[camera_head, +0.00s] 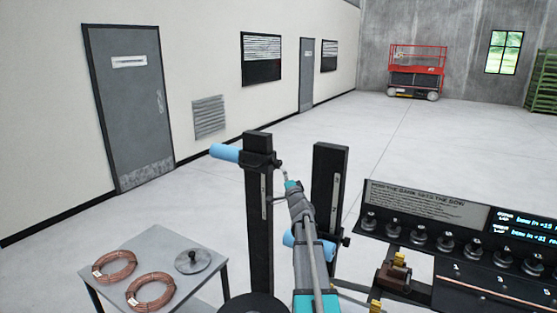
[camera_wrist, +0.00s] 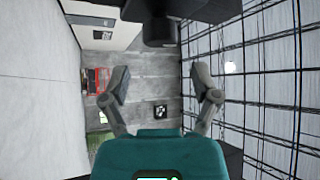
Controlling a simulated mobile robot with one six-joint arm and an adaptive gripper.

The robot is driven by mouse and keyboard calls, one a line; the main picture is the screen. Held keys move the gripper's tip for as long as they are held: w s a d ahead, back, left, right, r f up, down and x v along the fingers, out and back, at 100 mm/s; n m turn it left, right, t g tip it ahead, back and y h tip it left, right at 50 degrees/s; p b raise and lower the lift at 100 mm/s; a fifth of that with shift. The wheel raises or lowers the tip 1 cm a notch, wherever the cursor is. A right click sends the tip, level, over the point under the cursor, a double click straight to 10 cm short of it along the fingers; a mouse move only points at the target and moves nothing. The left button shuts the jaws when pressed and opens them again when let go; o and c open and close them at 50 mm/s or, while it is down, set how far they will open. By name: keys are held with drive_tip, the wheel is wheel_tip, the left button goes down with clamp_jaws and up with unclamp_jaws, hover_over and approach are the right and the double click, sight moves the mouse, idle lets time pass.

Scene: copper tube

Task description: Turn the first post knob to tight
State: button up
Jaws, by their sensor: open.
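Two black upright posts stand in the head view, a left post (camera_head: 259,225) and a right post (camera_head: 326,180). A small dark knob (camera_head: 279,166) sits on the right side of the left post's top block. Another dark knob (camera_head: 346,241) is at the right post's lower right. I cannot read which post is first or how tight either knob is. My gripper (camera_head: 288,176) is close beside the left post's knob; contact cannot be told. In the wrist view, my gripper (camera_wrist: 163,82) is open with nothing between its fingers. A dark block (camera_wrist: 160,28) lies ahead at the top.
Light-blue cylinders stick out left from the left post (camera_head: 225,153) and lower right post (camera_head: 294,240). A grey table (camera_head: 150,243) holds copper coils (camera_head: 115,265) and a round metal disc (camera_head: 193,261). A black panel with several knobs (camera_head: 420,236) stands right.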

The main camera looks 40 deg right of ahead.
sight(280, 165)
drive_tip(key=p+x, duration=0.2)
drive_tip(key=x, duration=0.7)
drive_tip(key=c, duration=0.9)
drive_tip(key=shift+d, duration=0.2)
drive_tip(key=shift+c, duration=0.6)
drive_tip(key=shift+a, duration=0.2)
drive_tip(key=shift+p, duration=0.3)
